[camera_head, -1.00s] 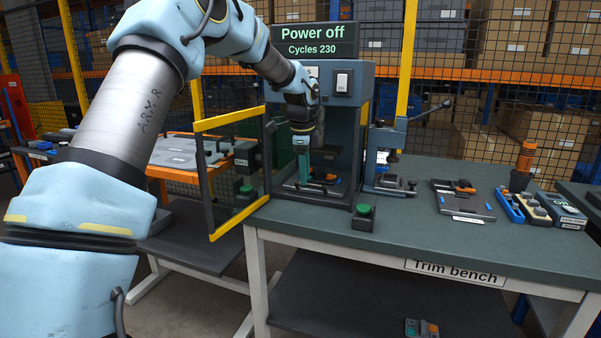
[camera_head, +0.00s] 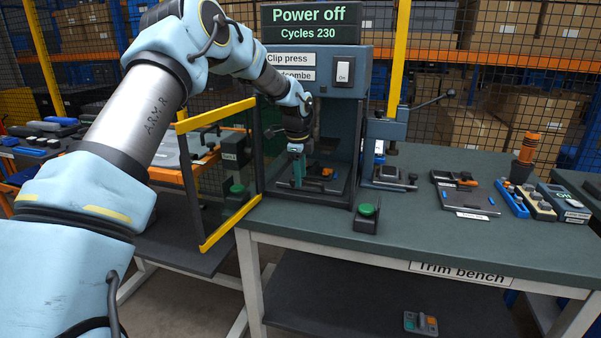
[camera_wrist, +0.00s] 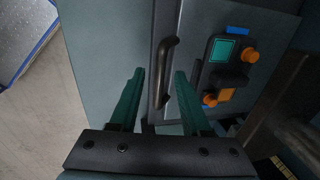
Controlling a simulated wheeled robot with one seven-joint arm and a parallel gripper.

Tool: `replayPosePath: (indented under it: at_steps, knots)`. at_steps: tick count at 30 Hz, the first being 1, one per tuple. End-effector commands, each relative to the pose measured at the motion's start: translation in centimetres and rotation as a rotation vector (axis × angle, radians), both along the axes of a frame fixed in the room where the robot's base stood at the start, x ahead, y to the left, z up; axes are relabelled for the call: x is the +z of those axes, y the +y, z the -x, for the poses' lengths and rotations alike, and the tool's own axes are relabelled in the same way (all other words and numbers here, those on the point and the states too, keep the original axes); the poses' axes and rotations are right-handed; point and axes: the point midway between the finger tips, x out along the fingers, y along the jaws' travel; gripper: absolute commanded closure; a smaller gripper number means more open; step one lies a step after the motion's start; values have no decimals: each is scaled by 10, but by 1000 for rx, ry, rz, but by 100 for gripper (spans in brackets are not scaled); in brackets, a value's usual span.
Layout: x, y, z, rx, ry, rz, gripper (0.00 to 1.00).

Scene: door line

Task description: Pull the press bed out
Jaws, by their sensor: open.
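The clip press (camera_head: 337,100) stands on the trim bench, its front open. Its bed (camera_head: 335,187) lies low inside, partly hidden by my gripper. In the wrist view, a dark bar handle (camera_wrist: 166,70) runs along a grey-green panel, beside a dark fixture (camera_wrist: 207,75) with a teal square and orange knobs. My gripper (camera_wrist: 160,74) is open, its two teal fingers on either side of the handle's line in the picture. Whether they touch it I cannot tell. In the head view my gripper (camera_head: 297,182) points down at the press opening.
The yellow-framed guard door (camera_head: 218,180) stands swung open at the left of the press. A green button box (camera_head: 367,217) sits on the bench in front. A lever press (camera_head: 388,155) stands to the right. A sign (camera_head: 315,25) reads "Power off".

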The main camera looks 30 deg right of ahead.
Motion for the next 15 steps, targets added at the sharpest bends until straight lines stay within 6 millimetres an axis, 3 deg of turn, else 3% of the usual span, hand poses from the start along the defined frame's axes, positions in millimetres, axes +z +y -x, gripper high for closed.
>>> replayPosePath:
  at_steps: [10, 15]
  knots:
    - [-5, -1, -1, 0, -1, 1, 53]
    - [-5, -1, -1, 1, -1, 1, 71]
